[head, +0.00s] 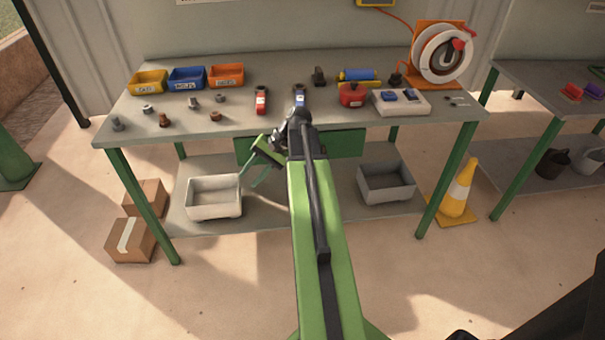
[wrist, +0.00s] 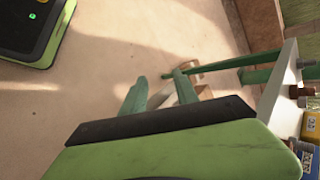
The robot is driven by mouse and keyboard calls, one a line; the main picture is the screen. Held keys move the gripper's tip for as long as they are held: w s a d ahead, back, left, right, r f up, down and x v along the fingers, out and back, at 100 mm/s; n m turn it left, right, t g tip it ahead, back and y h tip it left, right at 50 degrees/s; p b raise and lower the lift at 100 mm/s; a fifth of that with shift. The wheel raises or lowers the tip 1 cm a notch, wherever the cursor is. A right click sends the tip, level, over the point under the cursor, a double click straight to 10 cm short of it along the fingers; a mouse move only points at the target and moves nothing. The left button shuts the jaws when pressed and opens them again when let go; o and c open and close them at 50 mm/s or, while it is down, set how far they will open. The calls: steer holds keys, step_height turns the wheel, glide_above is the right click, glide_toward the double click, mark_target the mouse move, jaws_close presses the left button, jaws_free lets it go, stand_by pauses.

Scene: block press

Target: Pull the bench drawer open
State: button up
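The bench drawer (head: 342,145) has a green front just under the bench top in the head view. It looks shut, flush with the bench's front edge. My arm hides its middle, and I cannot make out a handle. My gripper (head: 259,166) is in front of the drawer's left part, bent off to the left at the end of my arm. It holds nothing that I can see. In the wrist view my gripper (wrist: 160,86) shows two green fingers apart, with floor between and beyond them. The drawer is not visible in the wrist view.
The bench top (head: 240,122) carries small bins, bolts, tools and a cable reel (head: 441,52). A white tray (head: 214,197) and a grey tray (head: 386,184) sit on the lower shelf. Cardboard boxes (head: 131,240) stand left, a yellow cone (head: 459,192) right. The front floor is clear.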

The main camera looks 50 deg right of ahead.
steer(key=s+d+f+m+t+y+b, duration=0.1)
steer(key=s+d+m+t+b, duration=0.15)
steer(key=d, duration=0.55)
steer(key=s+d+f+m+t+b, duration=0.15)
steer(key=s+d, duration=0.25)
steer(key=d, duration=0.4)
steer(key=s+d+r+m+t+b, duration=0.4)
steer(key=s+d+t+b, duration=0.15)
steer(key=s+d, duration=0.7)
steer(key=shift+h, duration=0.3)
steer(key=b+x, duration=0.3)
steer(key=x, duration=1.5)
steer(key=shift+w+d+f, duration=0.1)
steer(key=shift+w+d, duration=0.05)
steer(key=shift+d, duration=0.05)
jaws_close()
